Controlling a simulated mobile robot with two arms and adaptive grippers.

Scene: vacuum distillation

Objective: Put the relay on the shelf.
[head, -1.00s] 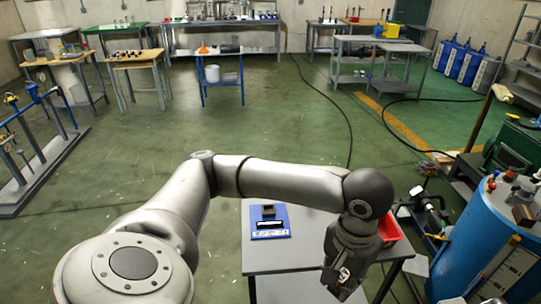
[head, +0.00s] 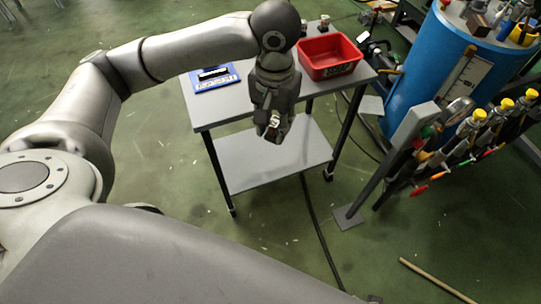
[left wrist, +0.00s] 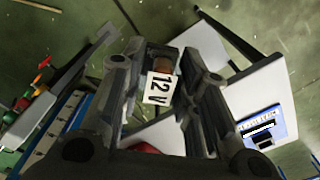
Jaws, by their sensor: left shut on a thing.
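My left gripper (head: 272,132) is shut on the relay, a small block with a white label reading "12 V" (left wrist: 159,88) and a reddish-brown part, seen between the fingers in the left wrist view. In the head view the relay (head: 274,121) is tiny and mostly hidden by the fingers. The gripper points down near the front edge of a grey table (head: 205,110). Below the tabletop is a grey lower shelf (head: 245,165), bare where visible. In the head view the gripper overlaps the shelf's back part; its height above it is unclear. My right gripper is out of view.
A red bin (head: 330,55) and a blue board (head: 213,80) with a black device stand on the tabletop. Right of the table are a blue drum (head: 440,75) and a rack of yellow-capped valves (head: 470,130). A stick (head: 437,281) lies on the floor.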

